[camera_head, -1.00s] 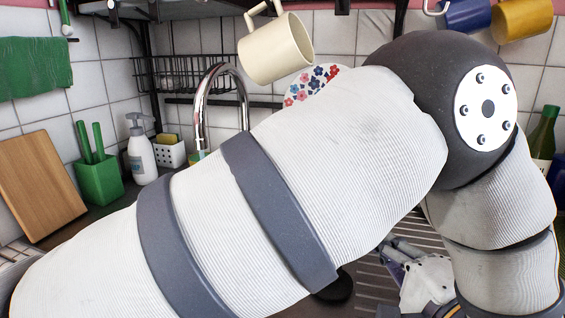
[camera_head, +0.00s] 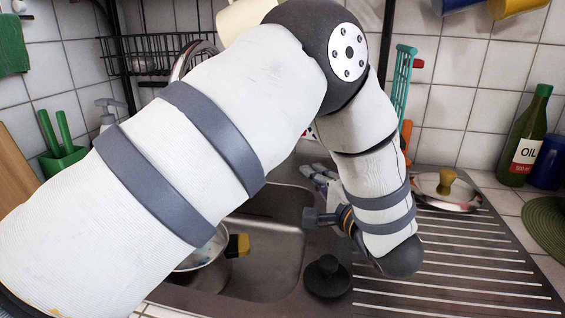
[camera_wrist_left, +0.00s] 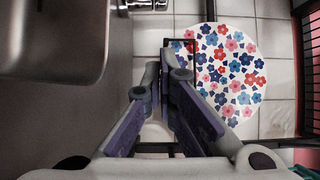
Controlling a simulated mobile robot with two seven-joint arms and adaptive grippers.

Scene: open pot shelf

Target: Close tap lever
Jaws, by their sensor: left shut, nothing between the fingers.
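My right gripper is not in view.
The sink (camera_head: 275,250) holds a pot (camera_head: 205,250) and a yellow-black sponge (camera_head: 238,245). A black stopper (camera_head: 327,277) lies beside it. A pot lid (camera_head: 447,188) rests on the ribbed drainboard (camera_head: 460,262). An oil bottle (camera_head: 525,140) stands at the right. A wire rack (camera_head: 150,52) hangs behind.

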